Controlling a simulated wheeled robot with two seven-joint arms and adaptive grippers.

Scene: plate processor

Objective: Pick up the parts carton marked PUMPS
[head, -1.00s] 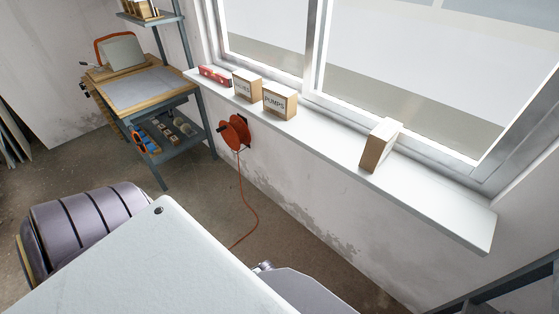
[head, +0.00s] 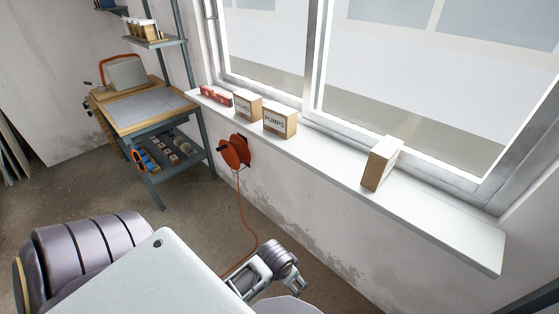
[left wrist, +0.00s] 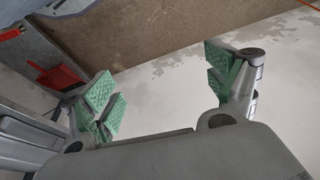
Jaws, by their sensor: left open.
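The parts carton marked PUMPS (head: 280,121) is a small brown box standing upright on the white windowsill (head: 330,159). It stands just right of a similar carton marked VALVES (head: 247,106). My left gripper (left wrist: 165,80) shows in the left wrist view, its green-padded fingers wide apart with nothing between them.
A third carton (head: 381,164) stands farther right on the sill, its label not seen. A red item (head: 215,95) lies at the sill's left end. An orange cord reel (head: 235,152) hangs on the wall below. A workbench (head: 150,107) stands at the left. The sill's right end is bare.

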